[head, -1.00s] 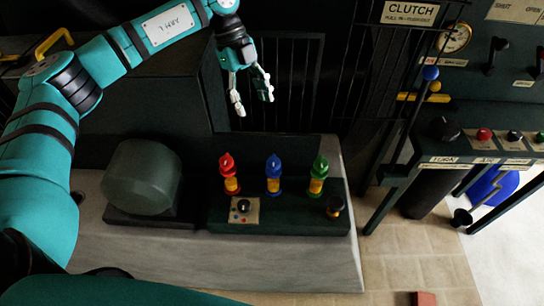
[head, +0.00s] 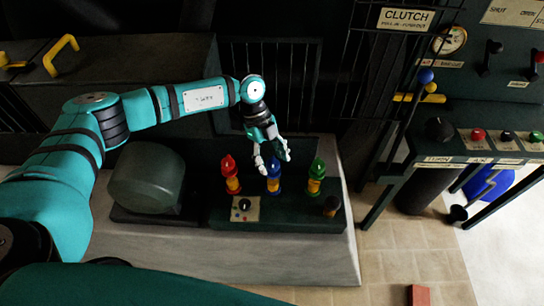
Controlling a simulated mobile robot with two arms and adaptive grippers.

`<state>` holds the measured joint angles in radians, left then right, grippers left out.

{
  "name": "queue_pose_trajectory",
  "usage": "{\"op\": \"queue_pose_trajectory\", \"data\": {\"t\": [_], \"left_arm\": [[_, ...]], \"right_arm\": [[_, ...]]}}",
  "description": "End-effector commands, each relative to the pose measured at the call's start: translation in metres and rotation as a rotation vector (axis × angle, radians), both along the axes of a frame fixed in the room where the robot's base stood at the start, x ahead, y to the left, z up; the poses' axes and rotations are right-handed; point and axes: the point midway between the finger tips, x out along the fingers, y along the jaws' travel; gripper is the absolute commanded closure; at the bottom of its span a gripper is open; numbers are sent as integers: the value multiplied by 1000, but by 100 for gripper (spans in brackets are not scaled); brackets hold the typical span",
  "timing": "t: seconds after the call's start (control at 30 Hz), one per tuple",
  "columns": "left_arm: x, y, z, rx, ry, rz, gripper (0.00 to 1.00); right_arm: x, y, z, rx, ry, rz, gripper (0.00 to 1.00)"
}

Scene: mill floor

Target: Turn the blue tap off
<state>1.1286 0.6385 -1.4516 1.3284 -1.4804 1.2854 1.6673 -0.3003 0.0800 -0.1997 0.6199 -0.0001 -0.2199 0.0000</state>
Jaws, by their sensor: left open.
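The blue tap (head: 273,184) stands upright between a red tap (head: 230,176) and a green tap (head: 316,178) on a dark green base (head: 285,215). My left gripper (head: 273,163) is open with its fingers pointing down. In the head view its fingertips overlap the top of the blue tap, one on each side. I cannot tell whether they touch it. The gripper hides part of the tap's top. My right gripper is not in view.
A small panel with a dark knob (head: 244,205) sits in front of the red tap. A dark knob (head: 331,206) is at the base's right end. A rounded grey-green housing (head: 147,180) stands to the left. A control bench (head: 470,150) is at right.

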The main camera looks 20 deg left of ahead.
Motion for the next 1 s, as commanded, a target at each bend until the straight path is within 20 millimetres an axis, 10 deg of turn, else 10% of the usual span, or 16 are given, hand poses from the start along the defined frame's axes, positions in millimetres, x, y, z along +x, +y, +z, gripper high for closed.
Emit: {"op": "queue_pose_trajectory", "data": {"t": [0.3, 0.7, 1.0], "left_arm": [[-1, -1, -4, 0, 1, 0, 43], [-1, -1, -3, 0, 1, 0, 94], [0, -1, -4, 0, 0, -33, 96]], "right_arm": [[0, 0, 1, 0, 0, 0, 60], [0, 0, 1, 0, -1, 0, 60], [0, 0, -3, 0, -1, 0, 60]]}}
